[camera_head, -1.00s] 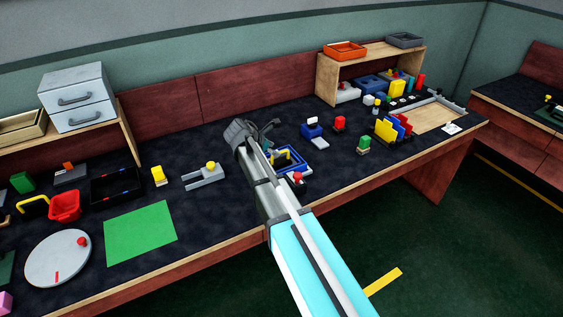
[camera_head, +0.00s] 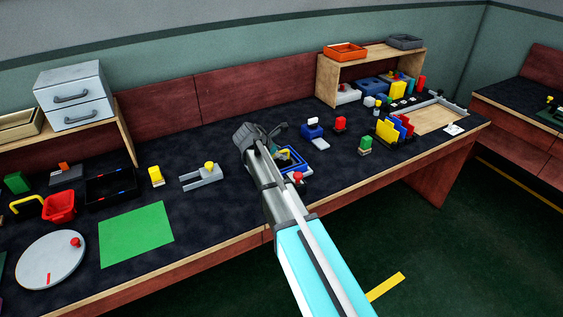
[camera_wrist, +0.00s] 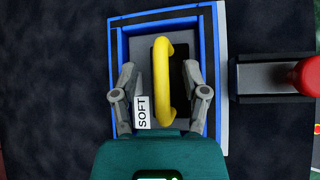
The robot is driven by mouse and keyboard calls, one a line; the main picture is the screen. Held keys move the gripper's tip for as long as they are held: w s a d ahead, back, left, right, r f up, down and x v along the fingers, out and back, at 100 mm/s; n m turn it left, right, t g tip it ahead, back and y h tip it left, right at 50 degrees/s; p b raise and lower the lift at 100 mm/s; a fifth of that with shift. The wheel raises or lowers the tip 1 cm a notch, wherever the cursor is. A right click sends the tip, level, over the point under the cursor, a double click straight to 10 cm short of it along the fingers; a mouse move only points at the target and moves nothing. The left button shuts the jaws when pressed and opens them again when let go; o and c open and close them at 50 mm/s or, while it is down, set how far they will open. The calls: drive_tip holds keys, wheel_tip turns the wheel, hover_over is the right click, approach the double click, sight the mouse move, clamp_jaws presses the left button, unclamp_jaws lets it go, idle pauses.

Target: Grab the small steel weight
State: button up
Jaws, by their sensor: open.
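I cannot pick out the small steel weight for certain in either view. In the wrist view, my gripper (camera_wrist: 161,72) is open, with one finger on each side of a yellow handle (camera_wrist: 161,85). The handle stands on a dark block inside a blue-rimmed tray (camera_wrist: 118,45). I cannot tell whether the fingers touch anything. In the head view, my arm hides much of the blue tray (camera_head: 299,165).
A red knob (camera_wrist: 308,76) on a dark base is right of the tray. In the head view, a grey fixture with a yellow knob (camera_head: 209,166) and a green mat (camera_head: 135,234) are to the left. A blue block (camera_head: 312,130) and several coloured pieces are to the right.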

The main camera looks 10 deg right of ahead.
clamp_jaws()
drive_tip(key=shift+r, duration=0.15)
idle(0.6)
wheel_tip(320, 180, up, 3)
drive_tip(key=p, duration=0.3)
drive_tip(key=shift+r, duration=0.1)
drive_tip(key=s+f+p+v, duration=0.1)
drive_tip(key=p+v, duration=0.4)
drive_tip(key=v, duration=0.3)
drive_tip(key=s+f+p+v, duration=0.1)
drive_tip(key=s+p+v, duration=0.1)
drive_tip(key=p+v, duration=0.3)
drive_tip(key=shift+v, duration=2)
drive_tip(key=shift+w+a+f, duration=0.1)
drive_tip(key=shift+f, duration=0.1)
